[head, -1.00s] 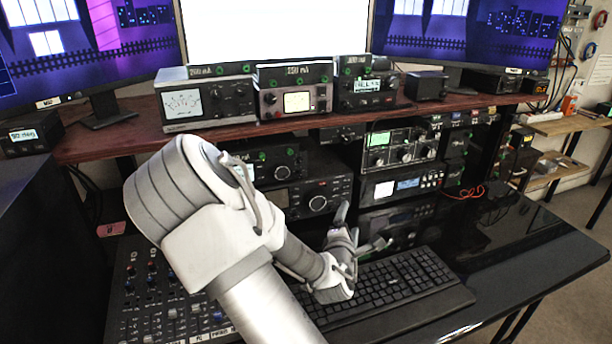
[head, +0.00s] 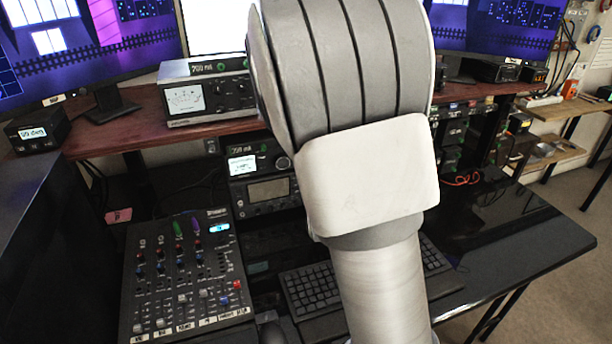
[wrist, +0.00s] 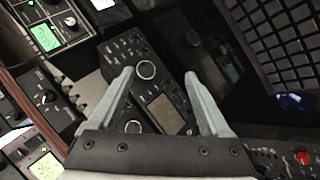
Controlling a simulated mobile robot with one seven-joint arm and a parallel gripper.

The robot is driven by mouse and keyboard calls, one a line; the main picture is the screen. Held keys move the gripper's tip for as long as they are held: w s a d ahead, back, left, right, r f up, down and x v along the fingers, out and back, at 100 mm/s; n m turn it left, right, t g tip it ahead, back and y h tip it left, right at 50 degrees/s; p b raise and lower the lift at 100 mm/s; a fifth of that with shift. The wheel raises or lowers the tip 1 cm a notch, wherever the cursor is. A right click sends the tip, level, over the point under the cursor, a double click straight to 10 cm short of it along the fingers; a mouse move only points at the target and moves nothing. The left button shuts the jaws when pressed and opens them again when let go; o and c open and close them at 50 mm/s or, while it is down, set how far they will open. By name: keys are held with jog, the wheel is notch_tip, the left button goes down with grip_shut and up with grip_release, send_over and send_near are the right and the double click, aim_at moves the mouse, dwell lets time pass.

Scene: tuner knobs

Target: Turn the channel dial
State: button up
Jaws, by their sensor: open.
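My gripper (wrist: 158,76) is open and empty in the wrist view, its two pale fingers apart in front of a dark radio. That radio's face shows a greyish screen (wrist: 166,113) between the fingers and a large round dial (wrist: 146,70) beside the left fingertip. A smaller round knob (wrist: 133,127) on the neighbouring unit lies near the base of the left finger. No label shows which one is the channel dial. No contact between fingers and dial is visible. In the head view my arm hides the gripper and the large dial; the radio's screen (head: 270,189) shows left of my arm.
The keyboard (head: 312,290) lies on the desk in front of the radios. A mixer (head: 185,280) stands at the left. A wooden shelf (head: 110,138) with an analogue meter unit (head: 205,98) is above.

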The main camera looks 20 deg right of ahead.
jog(key=s+a+r+m+g+y+p, duration=0.1)
jog(key=s+a+r+m+y+p, duration=0.1)
jog(key=r, duration=0.7)
jog(key=s+a+r+m+g+y+p, duration=0.1)
jog(key=s+a+r+m+y+p, duration=0.2)
jog(key=s+a+r+p, duration=0.2)
jog(key=shift+s+a+r, duration=1.3)
jog(key=shift+s+r, duration=0.7)
jog(key=shift+r, duration=0.35)
jog(key=s+r+m+g, duration=0.1)
jog(key=s+r, duration=0.4)
jog(key=s, duration=0.7)
jog(key=shift+a+r+m+h, duration=0.35)
jog(key=shift+a+m+h, duration=0.05)
jog(key=shift+m, duration=0.5)
